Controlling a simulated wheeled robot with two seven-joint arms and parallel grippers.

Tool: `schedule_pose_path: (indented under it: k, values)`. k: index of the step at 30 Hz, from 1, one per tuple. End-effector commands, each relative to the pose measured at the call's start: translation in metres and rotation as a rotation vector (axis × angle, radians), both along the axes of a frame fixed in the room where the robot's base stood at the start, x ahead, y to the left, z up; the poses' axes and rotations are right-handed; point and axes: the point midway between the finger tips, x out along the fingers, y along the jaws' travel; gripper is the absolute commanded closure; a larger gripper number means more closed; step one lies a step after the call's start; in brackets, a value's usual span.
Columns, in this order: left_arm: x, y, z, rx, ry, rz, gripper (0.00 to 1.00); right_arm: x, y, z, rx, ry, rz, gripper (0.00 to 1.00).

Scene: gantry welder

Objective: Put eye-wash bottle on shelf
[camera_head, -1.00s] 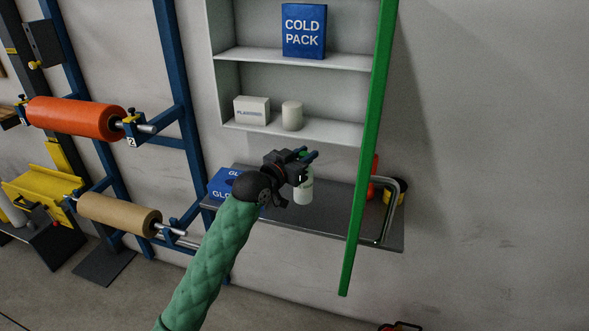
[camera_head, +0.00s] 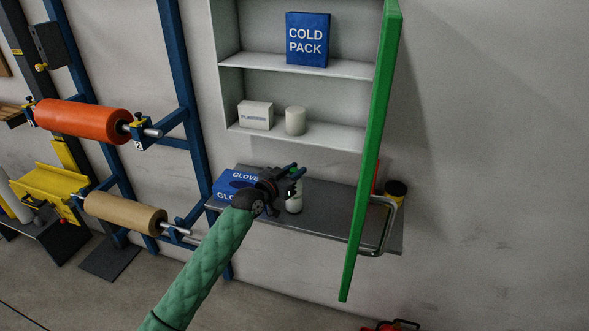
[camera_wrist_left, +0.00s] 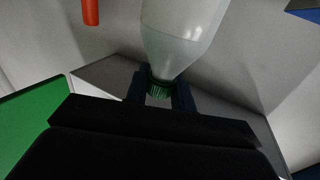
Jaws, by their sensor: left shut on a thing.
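The eye-wash bottle (camera_head: 295,204) is a pale, translucent bottle with a green cap. My left gripper (camera_head: 293,174) is shut on it at the cap end, and the gripper hides part of it. In the left wrist view the bottle (camera_wrist_left: 184,38) shows large, its green cap between the two dark fingers (camera_wrist_left: 160,92). I cannot tell whether its base touches the grey counter (camera_head: 330,212). The white wall cabinet above has a middle shelf (camera_head: 255,66) and a lower shelf (camera_head: 330,135). My right gripper is not in view.
A blue COLD PACK box (camera_head: 308,40) stands on the middle shelf. A plasters box (camera_head: 256,115) and a white roll (camera_head: 295,121) stand on the lower shelf, with free room to their right. The open green door (camera_head: 372,150) juts out at right. A glove box (camera_head: 232,185) is left of my gripper.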

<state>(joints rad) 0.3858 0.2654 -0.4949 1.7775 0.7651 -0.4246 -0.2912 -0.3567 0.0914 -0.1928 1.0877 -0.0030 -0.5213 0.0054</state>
Motion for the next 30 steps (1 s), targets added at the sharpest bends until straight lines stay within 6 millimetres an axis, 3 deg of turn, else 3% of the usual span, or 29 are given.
schedule_pose_path:
  k: [12,13,16,30]
  values:
    - [0.0,0.0001,-0.003,0.0,0.0,0.0,1.0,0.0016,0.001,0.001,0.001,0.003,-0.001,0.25]
    - [0.0,0.0001,-0.0031,0.0,0.0,0.0,0.72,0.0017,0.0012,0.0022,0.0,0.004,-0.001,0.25]
    - [-0.0001,0.0001,-0.0029,0.001,0.001,0.0,0.54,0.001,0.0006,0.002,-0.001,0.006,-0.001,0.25]
    - [-0.0021,0.002,-0.002,0.001,0.001,0.0,0.54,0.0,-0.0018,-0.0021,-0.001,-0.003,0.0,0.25]
